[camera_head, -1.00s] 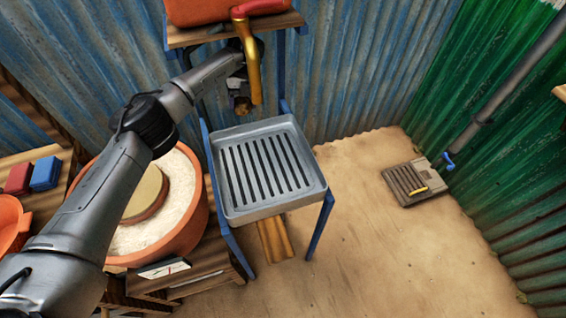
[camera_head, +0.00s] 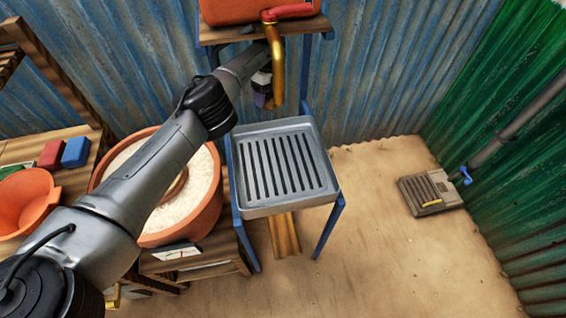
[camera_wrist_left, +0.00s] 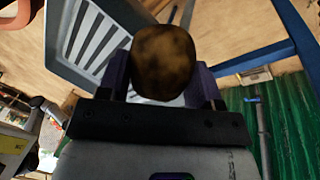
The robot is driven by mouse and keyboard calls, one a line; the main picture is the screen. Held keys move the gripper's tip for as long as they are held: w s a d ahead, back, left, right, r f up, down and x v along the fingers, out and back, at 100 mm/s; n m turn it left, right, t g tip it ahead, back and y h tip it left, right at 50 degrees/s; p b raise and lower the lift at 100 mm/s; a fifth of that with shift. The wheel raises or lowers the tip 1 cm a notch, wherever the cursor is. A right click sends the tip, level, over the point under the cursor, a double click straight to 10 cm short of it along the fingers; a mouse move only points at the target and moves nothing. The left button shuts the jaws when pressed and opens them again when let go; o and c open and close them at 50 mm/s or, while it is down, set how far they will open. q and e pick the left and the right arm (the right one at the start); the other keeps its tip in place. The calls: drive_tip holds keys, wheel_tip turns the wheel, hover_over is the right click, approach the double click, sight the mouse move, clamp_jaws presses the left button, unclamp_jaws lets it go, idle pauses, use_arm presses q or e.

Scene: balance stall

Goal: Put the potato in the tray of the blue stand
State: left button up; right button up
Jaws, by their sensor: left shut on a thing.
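The blue stand (camera_head: 329,226) holds a grey slatted tray (camera_head: 290,206), which looks empty in the head view. The tray also shows at the upper left of the left wrist view (camera_wrist_left: 68,75). I cannot make out the potato in the head view. My right gripper is not in view.
A round tub of white grains (camera_head: 205,215) stands left of the stand. A floor drain (camera_head: 428,195) lies right.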

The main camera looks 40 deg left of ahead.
use_arm(q)
drive_tip(key=shift+w+d, duration=0.15)
drive_tip(key=shift+d, duration=0.05)
drive_tip(key=shift+d+n, duration=0.1)
drive_tip(key=shift+n, duration=0.4)
drive_tip(key=shift+p, duration=0.3)
drive_tip(key=shift+w+d+n+h+p, duration=0.1)
drive_tip(key=shift+d+n+h+p, duration=0.2)
drive_tip(key=shift+d+n, duration=0.15)
drive_tip(key=shift+w+d, duration=0.15)
drive_tip(key=shift+d, duration=0.3)
drive_tip(key=shift+d+r+p, duration=0.1)
drive_tip(key=shift+d+p, duration=0.25)
drive_tip(key=shift+p, duration=0.05)
